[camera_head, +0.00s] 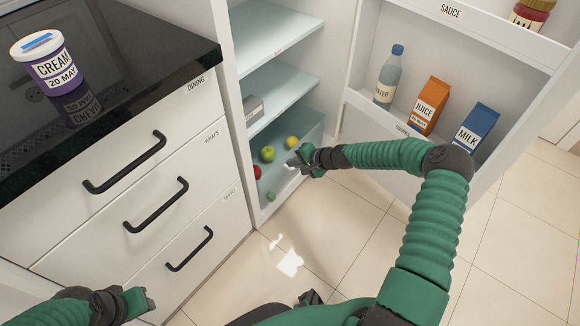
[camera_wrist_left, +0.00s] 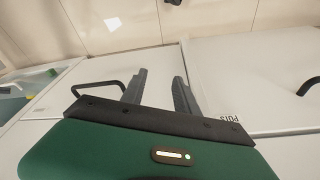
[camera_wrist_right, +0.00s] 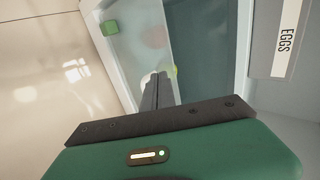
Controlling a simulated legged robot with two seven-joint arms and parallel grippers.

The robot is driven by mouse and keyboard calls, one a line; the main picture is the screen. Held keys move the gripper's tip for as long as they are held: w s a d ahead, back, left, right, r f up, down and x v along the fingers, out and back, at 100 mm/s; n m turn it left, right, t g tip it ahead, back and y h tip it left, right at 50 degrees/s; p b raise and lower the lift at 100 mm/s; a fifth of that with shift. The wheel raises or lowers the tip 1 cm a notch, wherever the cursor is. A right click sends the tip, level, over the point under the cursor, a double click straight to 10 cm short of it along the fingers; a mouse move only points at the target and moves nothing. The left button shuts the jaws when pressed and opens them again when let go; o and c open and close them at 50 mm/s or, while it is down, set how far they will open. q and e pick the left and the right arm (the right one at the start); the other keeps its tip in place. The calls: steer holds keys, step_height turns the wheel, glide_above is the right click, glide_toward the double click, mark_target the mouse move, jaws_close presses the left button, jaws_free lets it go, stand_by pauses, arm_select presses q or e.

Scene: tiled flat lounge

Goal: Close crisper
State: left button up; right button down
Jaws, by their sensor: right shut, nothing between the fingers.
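The crisper (camera_head: 309,134) is the clear bin at the bottom of the open fridge (camera_head: 282,30). It holds a green apple (camera_head: 268,154), a yellow fruit (camera_head: 292,142) and a red fruit (camera_head: 257,172), partly cut off. My right gripper (camera_head: 296,161) is shut and empty at the crisper's front. In the right wrist view its closed fingers (camera_wrist_right: 157,92) overlap the clear pane (camera_wrist_right: 142,40); I cannot tell whether they touch it. How far the crisper sticks out is unclear. My left gripper (camera_head: 147,300) is low by the drawers, its fingers (camera_wrist_left: 162,92) apart and empty.
Drawers with black handles (camera_head: 125,163) are at left, under a cream jar (camera_head: 43,62). The tiled floor (camera_head: 330,225) between is clear.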

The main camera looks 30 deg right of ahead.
arm_select(q)
steer(key=shift+a+f, duration=0.2)
steer(key=shift+f, duration=0.35)
arm_select(e)
steer(key=shift+w+a+r, duration=0.1)
steer(key=shift+w+a, duration=0.3)
steer(key=shift+w, duration=0.35)
arm_select(q)
steer(key=shift+d, duration=0.1)
